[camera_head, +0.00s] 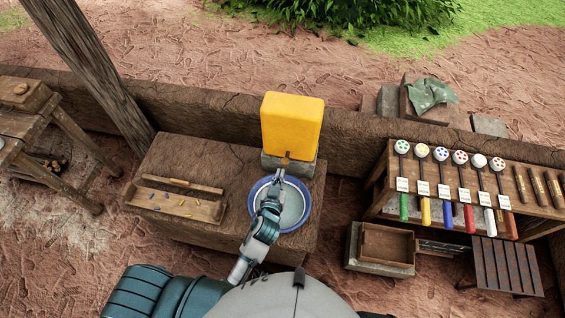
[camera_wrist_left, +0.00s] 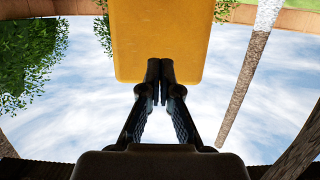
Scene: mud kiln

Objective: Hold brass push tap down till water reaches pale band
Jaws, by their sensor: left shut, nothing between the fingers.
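A yellow water container (camera_head: 291,126) stands on a grey block (camera_head: 303,170) at the back of the brown plinth. A small brass tap (camera_head: 285,160) shows at its lower front. A round basin (camera_head: 303,207) with a blue rim and a paler inside sits in front of it. I cannot tell the water level, and the arm covers part of the basin. My left gripper (camera_head: 279,173) reaches over the basin, fingertips just below the tap; I cannot tell whether they touch it. In the left wrist view the fingers (camera_wrist_left: 159,80) are shut and empty before the yellow container (camera_wrist_left: 160,35), and hide the tap.
A wooden tray (camera_head: 177,206) with small coloured pieces lies left of the basin, a wooden bar (camera_head: 197,186) behind it. A low mud wall (camera_head: 215,113) runs behind. At right stand a rack (camera_head: 443,167) of colour-handled tools and an open wooden box (camera_head: 387,245).

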